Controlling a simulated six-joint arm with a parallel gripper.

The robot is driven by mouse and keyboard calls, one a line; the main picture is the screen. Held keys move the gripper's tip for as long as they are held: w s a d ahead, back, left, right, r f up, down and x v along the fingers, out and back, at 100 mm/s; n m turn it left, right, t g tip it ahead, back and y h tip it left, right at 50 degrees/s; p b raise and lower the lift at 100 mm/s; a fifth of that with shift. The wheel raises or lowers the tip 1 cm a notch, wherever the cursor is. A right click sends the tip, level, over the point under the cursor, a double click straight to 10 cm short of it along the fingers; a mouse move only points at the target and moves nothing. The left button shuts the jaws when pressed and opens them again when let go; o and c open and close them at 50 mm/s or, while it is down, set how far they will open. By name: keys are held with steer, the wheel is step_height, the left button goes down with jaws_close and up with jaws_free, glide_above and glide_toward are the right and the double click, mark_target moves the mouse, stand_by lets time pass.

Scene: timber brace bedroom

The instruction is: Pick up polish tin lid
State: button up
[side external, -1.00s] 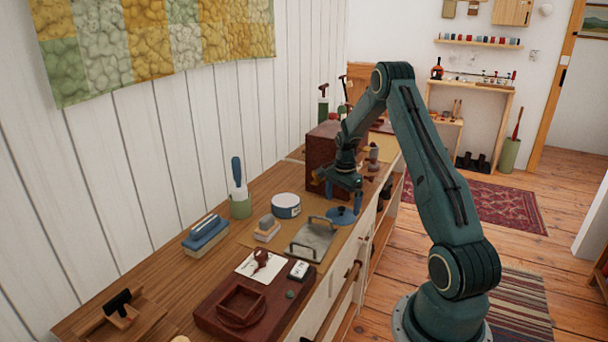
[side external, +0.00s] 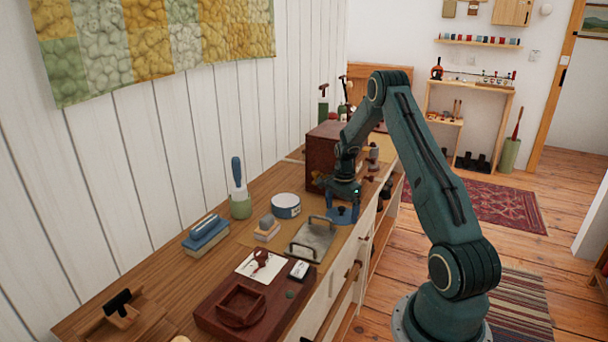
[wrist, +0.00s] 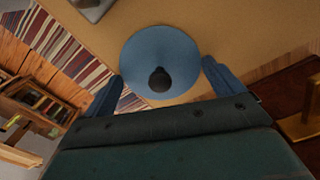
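The polish tin lid (wrist: 160,50) is a round blue disc with a dark knob (wrist: 160,79) in the middle. In the side view the lid (side external: 340,219) lies near the front edge of the bench, partly hidden by my gripper. My gripper (side external: 342,210) points down over it. In the wrist view my gripper (wrist: 162,74) is open, with one blue finger on either side of the lid's near half and the knob between them. I cannot tell whether the fingers touch the lid.
A white and blue round tin (side external: 286,206) stands to the left on the bench. A grey metal plate with handles (side external: 311,242) lies close in front of the lid. A dark red box (side external: 323,152) stands just behind my gripper. The bench's front edge is close.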

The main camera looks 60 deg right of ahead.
steer(key=shift+r, duration=0.1)
stand_by(0.3)
step_height(320, 180, up, 20)
stand_by(0.7)
stand_by(0.5)
glide_above(286, 200)
step_height(286, 200, down, 9)
steer(key=shift+w+r+n, duration=0.1)
steer(key=shift+w+n, duration=0.05)
steer(key=shift+n, duration=0.25)
steer(key=shift+f, duration=3.15)
steer(key=shift+f, duration=0.2)
